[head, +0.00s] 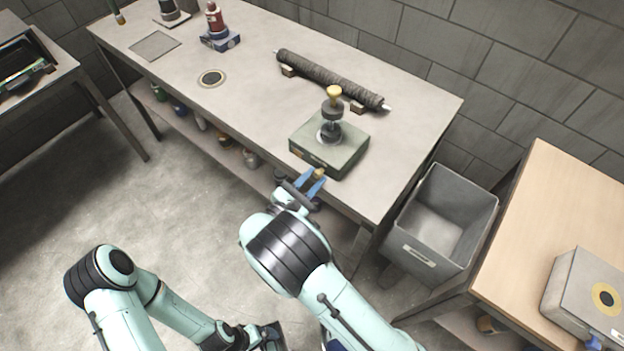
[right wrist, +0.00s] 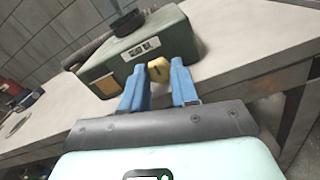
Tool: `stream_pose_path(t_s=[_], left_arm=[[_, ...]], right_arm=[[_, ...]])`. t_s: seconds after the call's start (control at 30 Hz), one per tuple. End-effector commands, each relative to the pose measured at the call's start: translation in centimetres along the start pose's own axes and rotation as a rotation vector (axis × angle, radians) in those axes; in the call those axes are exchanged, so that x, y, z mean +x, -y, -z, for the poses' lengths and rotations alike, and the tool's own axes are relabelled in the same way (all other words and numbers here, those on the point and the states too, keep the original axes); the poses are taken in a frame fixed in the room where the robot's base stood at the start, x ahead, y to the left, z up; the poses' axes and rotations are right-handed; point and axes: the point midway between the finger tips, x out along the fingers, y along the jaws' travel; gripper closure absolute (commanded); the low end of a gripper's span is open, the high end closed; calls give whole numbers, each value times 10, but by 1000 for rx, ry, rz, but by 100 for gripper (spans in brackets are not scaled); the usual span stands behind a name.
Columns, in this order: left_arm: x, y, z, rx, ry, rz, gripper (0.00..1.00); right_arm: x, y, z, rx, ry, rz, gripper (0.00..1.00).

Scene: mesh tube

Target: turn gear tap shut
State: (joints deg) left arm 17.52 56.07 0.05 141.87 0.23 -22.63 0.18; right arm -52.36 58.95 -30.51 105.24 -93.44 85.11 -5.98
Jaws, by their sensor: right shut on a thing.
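A green box (head: 310,152) stands near the front edge of the long grey table, with a dark round post (head: 331,115) topped by a yellow knob (head: 334,92). A small yellow tap (head: 320,172) sticks out of the box's front. It also shows in the right wrist view (right wrist: 159,69), in front of the green box (right wrist: 150,50), with a dark mark on it. My right gripper (head: 311,181) has its blue fingers shut on this tap; they also show in the right wrist view (right wrist: 158,75). My left gripper (head: 270,337) is low in the head view, its fingers not clear.
A dark mesh tube (head: 330,80) lies on brown blocks behind the box. A red-topped device (head: 217,30) stands farther back. A grey bin (head: 440,215) stands right of the table. A wooden table (head: 535,220) at right holds a grey box (head: 585,295).

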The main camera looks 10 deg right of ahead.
Motion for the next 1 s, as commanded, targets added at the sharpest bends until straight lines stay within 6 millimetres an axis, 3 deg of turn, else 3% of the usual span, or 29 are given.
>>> stream_pose_path(t_s=[0.03,0.07,0.1,0.13,0.37,0.53,1.0], left_arm=[[0,0,0,0,0,0,7],[0,0,0,0,0,0,7],[0,0,0,0,0,0,7],[0,0,0,0,0,0,7],[0,0,0,0,0,0,7],[0,0,0,0,-1,0,7],[1,0,1,0,-3,0,7]], right_arm=[[0,0,0,1,-2,0,100],[0,0,0,1,-2,0,65],[0,0,0,1,-2,0,52],[0,0,0,0,-2,0,46],[-1,0,0,-1,-2,0,46],[-15,-1,1,-1,-3,-3,46],[-113,0,0,1,-3,-3,46]])
